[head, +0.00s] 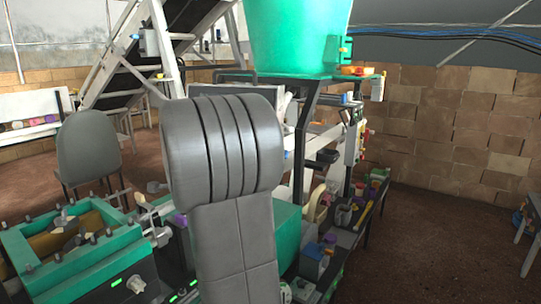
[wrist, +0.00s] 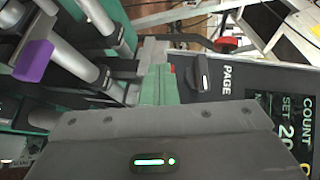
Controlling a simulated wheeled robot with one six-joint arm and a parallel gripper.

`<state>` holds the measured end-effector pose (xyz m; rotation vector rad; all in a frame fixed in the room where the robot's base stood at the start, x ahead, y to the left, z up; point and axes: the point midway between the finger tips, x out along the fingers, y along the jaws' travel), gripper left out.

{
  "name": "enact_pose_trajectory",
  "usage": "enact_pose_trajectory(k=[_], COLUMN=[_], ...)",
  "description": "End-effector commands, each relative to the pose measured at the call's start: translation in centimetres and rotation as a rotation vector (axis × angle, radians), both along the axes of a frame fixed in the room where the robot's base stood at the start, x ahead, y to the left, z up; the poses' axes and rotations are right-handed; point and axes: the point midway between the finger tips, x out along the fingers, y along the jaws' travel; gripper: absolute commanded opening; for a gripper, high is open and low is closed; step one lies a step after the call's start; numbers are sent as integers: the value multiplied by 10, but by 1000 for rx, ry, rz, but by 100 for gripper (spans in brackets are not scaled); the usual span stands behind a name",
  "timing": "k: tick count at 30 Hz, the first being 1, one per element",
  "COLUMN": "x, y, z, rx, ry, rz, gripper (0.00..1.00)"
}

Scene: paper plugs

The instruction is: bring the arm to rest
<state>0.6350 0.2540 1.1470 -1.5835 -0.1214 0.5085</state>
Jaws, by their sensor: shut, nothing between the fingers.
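My gripper (wrist: 158,72) shows in the wrist view, with its dark body across the bottom and its short fingers together at the middle. It is shut and I see nothing held in it. In the head view my grey arm stands upright across the middle, close to the camera. My gripper does not show there.
A green-framed machine (head: 45,268) stands at lower left, and a large green hopper (head: 295,35) rises behind my arm. A grey chair (head: 88,150) is at left. Metal rods and a purple part (wrist: 34,62) lie left of my gripper.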

Motion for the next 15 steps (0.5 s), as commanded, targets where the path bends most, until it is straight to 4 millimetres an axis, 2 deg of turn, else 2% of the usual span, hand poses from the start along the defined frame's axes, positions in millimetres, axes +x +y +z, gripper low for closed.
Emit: enact_pose_trajectory(k=[9,15], x=[-12,-36], y=[-11,-37], z=[-3,2], rx=[-2,-3], ry=[-5,-6], rz=[146,181], gripper=[0,0])
